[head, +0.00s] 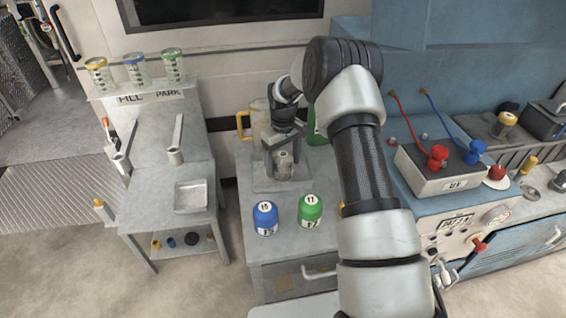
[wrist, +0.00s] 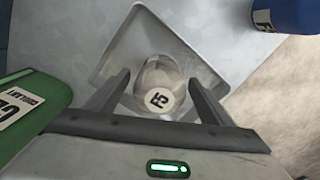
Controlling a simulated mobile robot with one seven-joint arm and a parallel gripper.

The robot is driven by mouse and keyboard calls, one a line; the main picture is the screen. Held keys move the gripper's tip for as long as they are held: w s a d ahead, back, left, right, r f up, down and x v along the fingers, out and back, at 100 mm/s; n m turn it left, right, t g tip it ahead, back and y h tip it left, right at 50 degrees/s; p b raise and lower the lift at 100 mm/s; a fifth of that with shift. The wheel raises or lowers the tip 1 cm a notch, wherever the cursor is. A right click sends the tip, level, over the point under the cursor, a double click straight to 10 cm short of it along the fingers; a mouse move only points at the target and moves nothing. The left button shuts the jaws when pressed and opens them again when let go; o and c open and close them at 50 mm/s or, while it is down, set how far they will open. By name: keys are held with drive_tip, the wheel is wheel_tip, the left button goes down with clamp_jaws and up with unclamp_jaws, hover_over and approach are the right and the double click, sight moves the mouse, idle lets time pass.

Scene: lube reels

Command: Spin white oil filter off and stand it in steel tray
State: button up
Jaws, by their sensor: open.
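The white oil filter (wrist: 158,82) stands with its labelled end facing the wrist camera, inside a shallow square metal tray (wrist: 118,50). In the head view the filter (head: 284,167) and this tray (head: 262,184) are on top of the middle cabinet, under my gripper. My gripper (head: 283,152) points down over the filter. In the wrist view its two fingers (wrist: 159,80) are open, one on each side of the filter, with gaps showing. The filter's lower part is hard to make out. Another small square metal tray (head: 191,184) lies empty on the left bench.
A blue canister (head: 265,218) and a green canister (head: 310,210) stand at the cabinet's front. A green container (wrist: 30,115) is close on the left in the wrist view. A yellow-handled jug (head: 243,124) stands behind. A battery box (head: 440,170) is right.

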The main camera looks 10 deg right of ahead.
drive_tip(key=s+r+t+p, duration=0.1)
drive_tip(key=s+r, duration=0.1)
drive_tip(key=r, duration=1.1)
drive_tip(key=s+r+p, duration=0.1)
drive_tip(key=s+r, duration=0.1)
drive_tip(key=r, duration=1.2)
drive_tip(key=s+r+m+t+p, duration=0.1)
drive_tip(key=s+r+m+t, duration=0.1)
drive_tip(key=s+r, duration=0.8)
drive_tip(key=s+r+m+t+p, duration=0.1)
drive_tip(key=s+m+t+p, duration=0.1)
drive_tip(key=s, duration=2)
drive_tip(key=shift+r+m+t+p, duration=0.3)
drive_tip(key=shift+r+m+p, duration=0.1)
drive_tip(key=shift+m+p, duration=0.2)
